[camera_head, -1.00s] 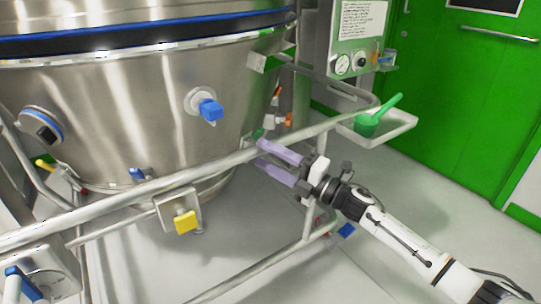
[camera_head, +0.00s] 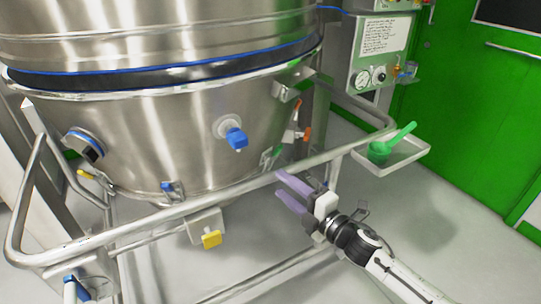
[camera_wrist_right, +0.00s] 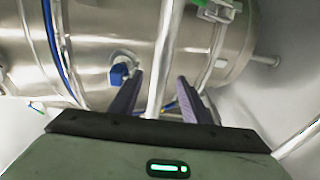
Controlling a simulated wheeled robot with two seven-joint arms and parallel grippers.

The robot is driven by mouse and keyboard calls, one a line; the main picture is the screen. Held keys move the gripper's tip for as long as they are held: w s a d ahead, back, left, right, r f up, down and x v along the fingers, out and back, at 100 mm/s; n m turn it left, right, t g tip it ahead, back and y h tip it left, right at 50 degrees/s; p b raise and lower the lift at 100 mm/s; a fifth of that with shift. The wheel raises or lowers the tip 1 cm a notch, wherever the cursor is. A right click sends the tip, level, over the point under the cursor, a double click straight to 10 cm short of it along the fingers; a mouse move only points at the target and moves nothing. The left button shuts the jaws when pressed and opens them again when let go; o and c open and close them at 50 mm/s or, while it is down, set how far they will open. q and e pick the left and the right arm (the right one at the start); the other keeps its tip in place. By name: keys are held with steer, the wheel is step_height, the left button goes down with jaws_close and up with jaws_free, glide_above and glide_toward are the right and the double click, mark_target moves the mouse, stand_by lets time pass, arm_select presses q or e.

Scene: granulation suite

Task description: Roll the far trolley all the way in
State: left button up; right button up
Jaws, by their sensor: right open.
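The trolley is a tubular steel frame whose front rail (camera_head: 165,217) runs diagonally below a large stainless bowl (camera_head: 185,130). The bowl sits under a steel upper vessel (camera_head: 160,35), with a blue-edged dark band between them. My right gripper (camera_head: 280,184) is open and empty at the right part of the rail, its purple fingers pointing at the bowl. In the right wrist view, the rail (camera_wrist_right: 166,50) passes between the open fingers (camera_wrist_right: 160,78) in the picture. I cannot tell whether the fingertips reach past the rail. My left gripper is out of view.
A tray (camera_head: 400,158) with a green scoop (camera_head: 390,145) sticks out at the trolley's right end. A gauge panel (camera_head: 376,55) stands behind it. Free floor lies right, before the green door (camera_head: 460,100).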

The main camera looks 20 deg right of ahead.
mark_target(273, 180)
steer(key=s+a+r+m+g+h+p, duration=0.1)
steer(key=s+r+m+h+p, duration=0.1)
steer(key=s+r+p, duration=0.3)
steer(key=shift+h, duration=0.5)
steer(key=w+f, duration=0.1)
steer(key=w, duration=0.2)
steer(key=w+f, duration=0.2)
steer(key=w, duration=0.2)
steer(key=w+a+f, duration=0.1)
steer(key=w+f, duration=0.1)
steer(key=w, duration=0.1)
steer(key=shift+w+a+b, duration=0.1)
steer(key=shift+w+b, duration=0.25)
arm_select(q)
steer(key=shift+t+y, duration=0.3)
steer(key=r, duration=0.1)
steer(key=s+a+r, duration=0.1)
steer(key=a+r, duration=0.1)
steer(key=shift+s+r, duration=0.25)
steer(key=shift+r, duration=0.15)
arm_select(e)
jaws_close()
